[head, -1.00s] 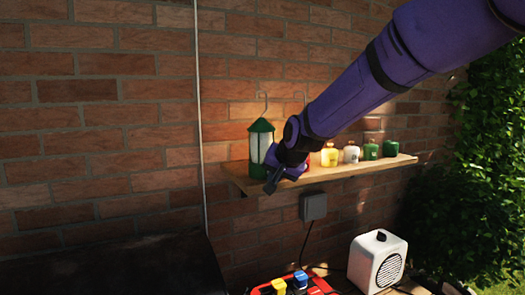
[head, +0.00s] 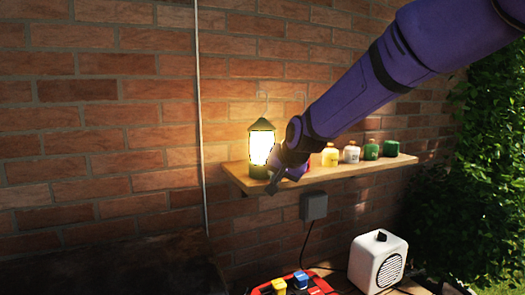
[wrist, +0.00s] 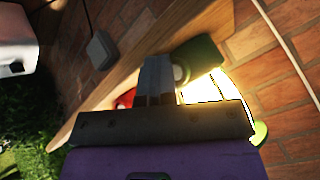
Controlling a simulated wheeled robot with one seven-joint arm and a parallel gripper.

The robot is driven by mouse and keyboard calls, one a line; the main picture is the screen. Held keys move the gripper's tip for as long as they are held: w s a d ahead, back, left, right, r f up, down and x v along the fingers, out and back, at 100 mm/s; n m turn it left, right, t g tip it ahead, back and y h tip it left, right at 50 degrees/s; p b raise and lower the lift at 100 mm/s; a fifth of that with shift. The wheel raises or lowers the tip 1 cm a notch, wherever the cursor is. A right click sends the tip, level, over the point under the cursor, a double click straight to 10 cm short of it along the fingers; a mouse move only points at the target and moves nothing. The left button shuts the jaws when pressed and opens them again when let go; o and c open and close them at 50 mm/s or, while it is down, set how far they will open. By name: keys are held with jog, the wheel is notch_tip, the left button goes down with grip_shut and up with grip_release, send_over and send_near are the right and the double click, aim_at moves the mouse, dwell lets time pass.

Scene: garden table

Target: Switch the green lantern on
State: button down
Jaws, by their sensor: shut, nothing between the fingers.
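The green lantern (head: 261,147) stands upright at the left end of the wooden shelf (head: 236,177), and its glass glows bright yellow-white. In the wrist view its green base (wrist: 203,56) and lit glass (wrist: 208,92) show, with a small round pale part (wrist: 181,73) on the base. My gripper (head: 272,188) is shut and empty, just in front of the lantern's base, to its lower right. In the wrist view the closed fingers (wrist: 157,68) end close beside the round part; whether they touch it I cannot tell.
A red thing (wrist: 126,98) is mostly hidden behind my gripper. Yellow (head: 329,157), white (head: 351,154) and green (head: 371,151) containers stand further right on the shelf. A grey box (head: 313,206) is on the brick wall below. A white speaker-like box (head: 378,262) stands lower right.

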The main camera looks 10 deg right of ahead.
jog(key=shift+w+d, duration=0.1)
jog(key=shift+d, duration=0.1)
jog(key=s+d, duration=0.2)
jog(key=s, duration=0.3)
jog(key=shift+s+d, duration=0.25)
